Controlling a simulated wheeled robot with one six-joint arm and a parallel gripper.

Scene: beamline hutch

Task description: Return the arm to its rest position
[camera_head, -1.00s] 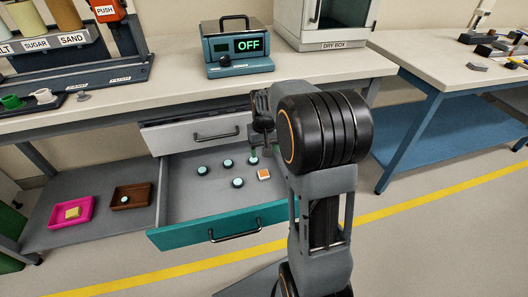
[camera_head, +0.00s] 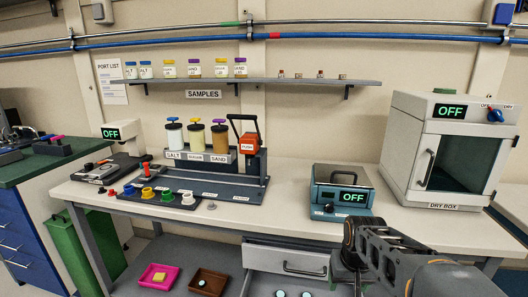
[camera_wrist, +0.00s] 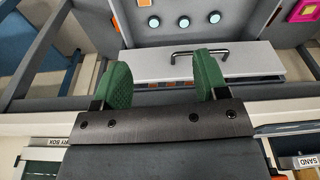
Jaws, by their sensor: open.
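My gripper (camera_wrist: 165,78) shows in the wrist view with its two green fingertips well apart and nothing between them. Beyond the fingers is a pale drawer front with a dark handle (camera_wrist: 188,52); I cannot tell the exact gap to it. In the head view my arm (camera_head: 400,262) is folded at the lower right, in front of the bench. My fingertips do not show clearly there.
The bench (camera_head: 285,225) carries a blue heater-like box (camera_head: 325,207) reading OFF, a dry box (camera_head: 408,192) and powder dispensers. The pale upper drawer (camera_head: 270,258) is below. A pink tray (camera_head: 143,280) and brown tray (camera_head: 222,283) sit on the low shelf.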

